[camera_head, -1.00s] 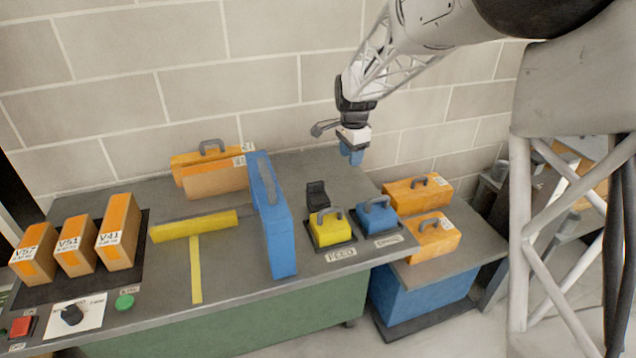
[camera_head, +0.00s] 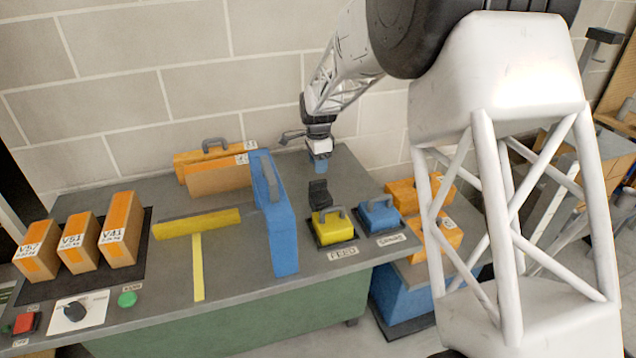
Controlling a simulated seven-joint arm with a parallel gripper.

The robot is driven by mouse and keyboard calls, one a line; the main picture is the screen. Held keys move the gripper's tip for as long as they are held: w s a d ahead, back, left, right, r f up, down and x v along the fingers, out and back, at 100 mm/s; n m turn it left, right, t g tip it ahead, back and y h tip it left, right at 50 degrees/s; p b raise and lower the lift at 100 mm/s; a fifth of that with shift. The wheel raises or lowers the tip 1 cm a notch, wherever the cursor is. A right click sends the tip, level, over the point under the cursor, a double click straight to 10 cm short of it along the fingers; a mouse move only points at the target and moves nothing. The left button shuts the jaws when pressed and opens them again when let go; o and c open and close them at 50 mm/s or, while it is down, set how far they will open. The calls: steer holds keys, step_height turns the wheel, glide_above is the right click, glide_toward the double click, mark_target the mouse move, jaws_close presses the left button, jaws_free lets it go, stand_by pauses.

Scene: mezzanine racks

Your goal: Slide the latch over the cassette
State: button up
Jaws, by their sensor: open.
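A yellow cassette (camera_head: 333,228) with a grey handle sits in a dark holder at the "FEED" label on the bench. A black upright piece (camera_head: 318,192), which looks like the latch, stands directly behind it and does not cover its top. A blue cassette (camera_head: 379,214) with a grey handle sits in a similar holder to the right. My gripper (camera_head: 320,166) hangs above and behind the black piece, pointing down, with blue fingertips. It is open and apart from the piece, with nothing seen in it.
A tall blue case (camera_head: 273,225) stands left of the yellow cassette. Orange cases (camera_head: 436,236) sit at the right. The wall (camera_head: 130,100) is close behind.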

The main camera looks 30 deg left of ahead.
mark_target(318, 181)
steer(key=shift+f, duration=0.15)
steer(key=shift+f, duration=3.75)
steer(key=shift+c, duration=0.3)
jaws_close()
